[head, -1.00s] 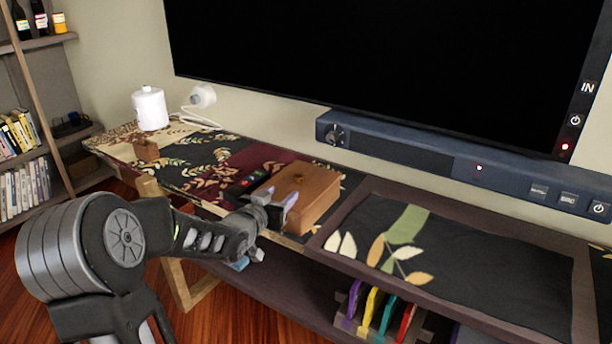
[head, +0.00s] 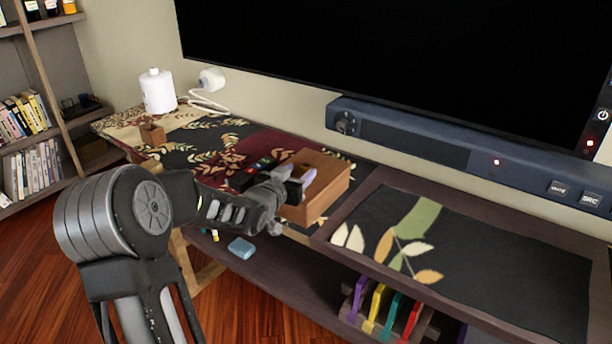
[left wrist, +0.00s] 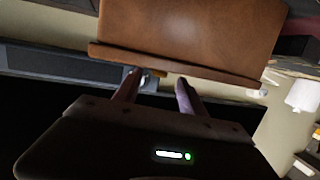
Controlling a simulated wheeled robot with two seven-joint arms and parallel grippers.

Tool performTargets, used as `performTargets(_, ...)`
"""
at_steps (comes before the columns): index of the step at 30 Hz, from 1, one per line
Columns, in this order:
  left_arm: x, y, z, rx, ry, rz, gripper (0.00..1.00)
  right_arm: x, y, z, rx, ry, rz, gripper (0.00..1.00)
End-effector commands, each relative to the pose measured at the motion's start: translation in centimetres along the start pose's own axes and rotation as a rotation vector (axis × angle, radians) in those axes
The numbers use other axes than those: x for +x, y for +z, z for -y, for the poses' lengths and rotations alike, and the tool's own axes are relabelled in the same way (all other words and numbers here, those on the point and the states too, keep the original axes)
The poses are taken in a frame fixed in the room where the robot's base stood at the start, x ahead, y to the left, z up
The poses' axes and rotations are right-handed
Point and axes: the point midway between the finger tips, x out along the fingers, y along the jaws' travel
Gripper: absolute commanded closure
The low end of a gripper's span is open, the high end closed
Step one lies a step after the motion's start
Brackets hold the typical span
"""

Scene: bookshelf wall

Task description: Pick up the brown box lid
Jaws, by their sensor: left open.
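The brown box (head: 325,202) stands on the patterned console top, with its brown lid (head: 326,164) on it. My left gripper (head: 301,182) is open at the lid's top, and its fingers hide part of the lid in the head view. In the left wrist view, which looks upside down, the lid's edge (left wrist: 220,75) runs across above my fingers, with the box body (left wrist: 190,35) beyond it. My right gripper is out of view.
A soundbar (head: 420,143) and television (head: 400,60) are behind. A small wooden cup (head: 152,134) and white canister (head: 157,92) stand at the far left. The patterned panel (head: 470,245) to the right is clear.

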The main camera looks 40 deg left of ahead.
Motion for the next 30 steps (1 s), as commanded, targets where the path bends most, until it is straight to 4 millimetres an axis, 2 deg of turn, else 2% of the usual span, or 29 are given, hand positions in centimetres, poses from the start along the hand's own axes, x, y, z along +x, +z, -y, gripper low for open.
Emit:
performTargets(8, 0.4, 0.0, 0.0, 0.000, 0.000, 0.000, 0.52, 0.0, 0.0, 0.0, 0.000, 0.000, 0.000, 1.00)
performTargets(19, 5.0, 0.1, -0.1, 0.000, 0.001, 0.000, 0.52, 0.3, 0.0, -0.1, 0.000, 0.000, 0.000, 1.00)
performTargets(30, 5.2, 0.0, -0.1, 0.001, 0.000, 0.000, 0.52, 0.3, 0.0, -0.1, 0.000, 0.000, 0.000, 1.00)
